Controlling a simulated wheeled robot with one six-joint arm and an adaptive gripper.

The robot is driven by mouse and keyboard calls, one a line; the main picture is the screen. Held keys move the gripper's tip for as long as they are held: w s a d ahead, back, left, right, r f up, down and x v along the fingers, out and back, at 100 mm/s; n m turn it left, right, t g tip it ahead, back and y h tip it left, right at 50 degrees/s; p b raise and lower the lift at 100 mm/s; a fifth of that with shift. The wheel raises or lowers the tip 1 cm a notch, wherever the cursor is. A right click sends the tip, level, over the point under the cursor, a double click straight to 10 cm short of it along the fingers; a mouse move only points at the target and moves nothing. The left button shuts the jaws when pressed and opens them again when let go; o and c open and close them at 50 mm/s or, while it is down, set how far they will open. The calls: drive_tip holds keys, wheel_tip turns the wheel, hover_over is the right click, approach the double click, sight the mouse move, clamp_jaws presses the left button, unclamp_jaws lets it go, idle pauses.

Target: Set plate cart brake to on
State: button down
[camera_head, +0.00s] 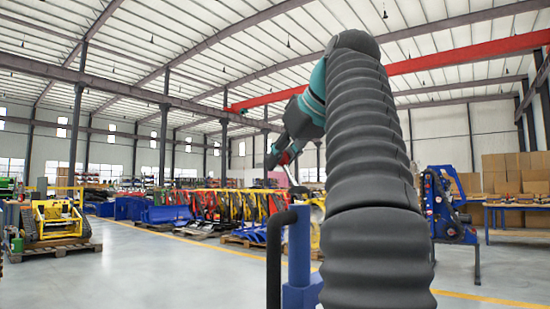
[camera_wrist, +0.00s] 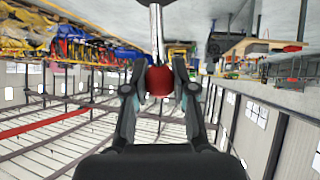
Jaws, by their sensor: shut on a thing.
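A round red knob (camera_wrist: 159,82) on the end of a thin metal rod (camera_wrist: 156,35) sits between the two fingers of my gripper (camera_wrist: 160,75) in the wrist view. The fingers are shut on the knob from both sides. In the head view, my gripper (camera_head: 276,156) is at the middle, with a bit of the red knob (camera_head: 284,158) showing at it. A blue post (camera_head: 299,250) and a black bent handle (camera_head: 275,255) stand below, possibly parts of the plate cart. My arm hides most of what is behind it, and the rod's base is out of clear sight.
A blue stand (camera_head: 450,215) with machinery stands to the right, near a blue table (camera_head: 515,207) with boxes. A yellow tracked carrier (camera_head: 52,222) rests on a pallet at left. Several machines line the back. The grey floor (camera_head: 150,280) at front left is clear.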

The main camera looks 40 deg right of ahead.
idle(0.3)
drive_tip(key=c, duration=0.9)
unclamp_jaws()
drive_tip(key=shift+s+r, duration=0.35)
drive_tip(key=shift+s, duration=0.75)
drive_tip(key=shift+s+a, duration=0.2)
drive_tip(key=shift+s, duration=2.5)
drive_tip(key=shift+s+a, duration=0.2)
drive_tip(key=shift+s, duration=2.45)
